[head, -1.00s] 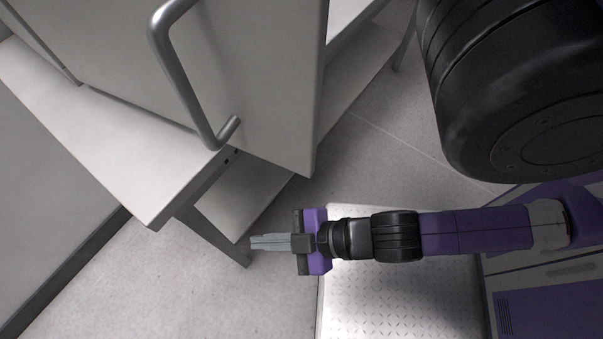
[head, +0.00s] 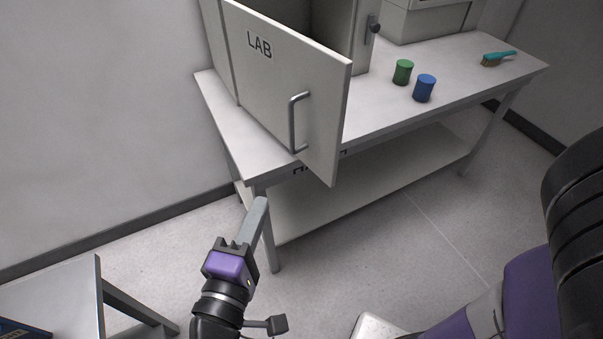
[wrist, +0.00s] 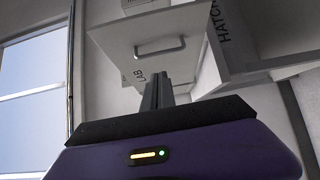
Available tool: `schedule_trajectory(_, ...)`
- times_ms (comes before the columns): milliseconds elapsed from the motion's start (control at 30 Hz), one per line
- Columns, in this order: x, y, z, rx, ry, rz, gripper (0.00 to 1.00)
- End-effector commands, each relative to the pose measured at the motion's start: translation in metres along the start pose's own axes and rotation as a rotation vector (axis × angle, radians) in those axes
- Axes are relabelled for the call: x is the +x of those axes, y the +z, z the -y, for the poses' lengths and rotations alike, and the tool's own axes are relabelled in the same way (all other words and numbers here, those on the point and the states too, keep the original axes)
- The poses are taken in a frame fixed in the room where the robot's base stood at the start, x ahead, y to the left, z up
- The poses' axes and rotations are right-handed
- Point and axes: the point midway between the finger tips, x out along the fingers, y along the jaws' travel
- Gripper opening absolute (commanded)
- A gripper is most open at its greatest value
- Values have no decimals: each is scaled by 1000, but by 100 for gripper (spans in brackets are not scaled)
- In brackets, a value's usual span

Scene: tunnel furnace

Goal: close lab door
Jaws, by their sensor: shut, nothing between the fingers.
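The lab door (head: 272,82), a pale panel lettered "LAB" with a grey bar handle (head: 293,122), stands swung open from its cabinet (head: 222,40). Its free edge juts out past the front of the table, and part of the dark inside shows behind it. My gripper (head: 261,203) is shut and empty, in front of and below the door, apart from it. In the wrist view, the shut fingers (wrist: 158,90) point toward a pale panel marked "LAB" and a handle (wrist: 160,48).
The white table (head: 400,112) carries a green can (head: 403,72), a blue can (head: 424,88) and a teal brush (head: 498,58). A lower shelf (head: 370,185) runs beneath. Another grey surface (head: 55,295) stands at the lower left.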

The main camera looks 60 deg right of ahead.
Motion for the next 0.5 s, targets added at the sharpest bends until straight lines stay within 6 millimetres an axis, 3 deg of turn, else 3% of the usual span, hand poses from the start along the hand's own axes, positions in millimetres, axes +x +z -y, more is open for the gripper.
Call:
schedule_trajectory(33,-2,1,-12,13,11,25,0)
schedule_trajectory(100,-3,4,-18,23,21,47,0)
schedule_trajectory(267,8,6,-18,23,23,60,0)
schedule_trajectory(500,50,10,-19,21,22,60,0)
